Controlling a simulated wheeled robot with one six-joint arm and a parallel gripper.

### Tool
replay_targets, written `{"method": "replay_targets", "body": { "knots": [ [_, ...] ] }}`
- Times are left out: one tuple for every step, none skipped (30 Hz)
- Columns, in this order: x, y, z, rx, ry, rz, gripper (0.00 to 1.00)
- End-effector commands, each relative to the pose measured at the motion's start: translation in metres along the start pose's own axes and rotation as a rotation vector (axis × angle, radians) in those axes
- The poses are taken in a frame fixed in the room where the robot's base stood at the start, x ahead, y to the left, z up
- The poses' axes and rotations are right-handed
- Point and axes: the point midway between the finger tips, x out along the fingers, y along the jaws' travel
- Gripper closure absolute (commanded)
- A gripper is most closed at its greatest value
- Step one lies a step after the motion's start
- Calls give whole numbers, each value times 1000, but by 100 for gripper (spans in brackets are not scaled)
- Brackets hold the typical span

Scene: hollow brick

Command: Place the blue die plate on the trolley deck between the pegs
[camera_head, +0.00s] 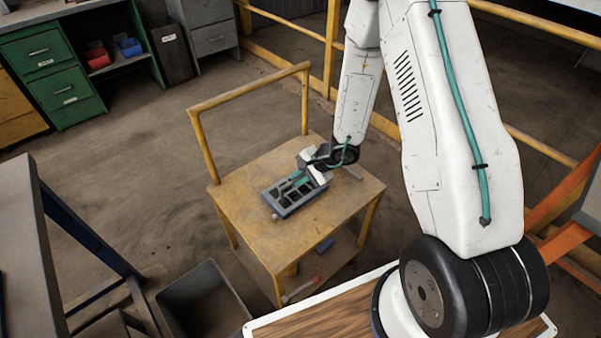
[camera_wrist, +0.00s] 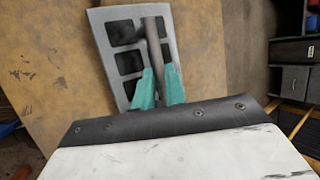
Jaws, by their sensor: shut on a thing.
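The die plate (camera_head: 283,206), blue-grey with several dark rectangular openings, is at the middle of the yellow trolley deck (camera_head: 245,180). My gripper (camera_head: 303,180) reaches down to it from the right and is shut on it. In the wrist view the teal fingertips (camera_wrist: 160,78) close on a grey upright bar of the plate (camera_wrist: 188,60). I cannot tell whether the plate rests on the deck or hangs just above it. A small grey knob, perhaps a peg (camera_head: 275,217), shows at the plate's near left corner. Other pegs are not clearly visible.
The trolley's yellow handle (camera_head: 250,88) rises at its back left. Its lower shelf holds a red-ended tool (camera_head: 314,281) and a small blue block (camera_head: 325,245). A grey bin (camera_head: 208,297) stands in front left. A yellow railing (camera_head: 332,45) runs behind. The deck's left part is bare.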

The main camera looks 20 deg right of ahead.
Motion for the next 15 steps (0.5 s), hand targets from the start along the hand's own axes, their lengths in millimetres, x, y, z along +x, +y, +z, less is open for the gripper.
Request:
{"method": "replay_targets", "body": {
  "knots": [
    [0,-1,-1,-1,1,-3,100],
    [0,-1,-1,-1,1,-3,100],
    [-1,-1,-1,-1,1,-3,100],
    [-1,-1,-1,0,1,-3,100],
    [-1,-1,-1,0,1,-3,100],
    [-1,-1,-1,0,2,-3,100],
    [-1,-1,-2,0,2,-3,100],
    [0,1,-2,1,2,0,85],
    [-1,1,-2,2,2,-1,74],
    [-1,1,-2,2,2,-1,66],
    [-1,1,-2,2,2,-1,66],
    [-1,1,-2,2,2,-1,66],
    [-1,1,-2,2,2,-1,66],
    [-1,1,-2,2,2,-1,66],
    [-1,1,-2,2,2,-1,66]
  ]
}}
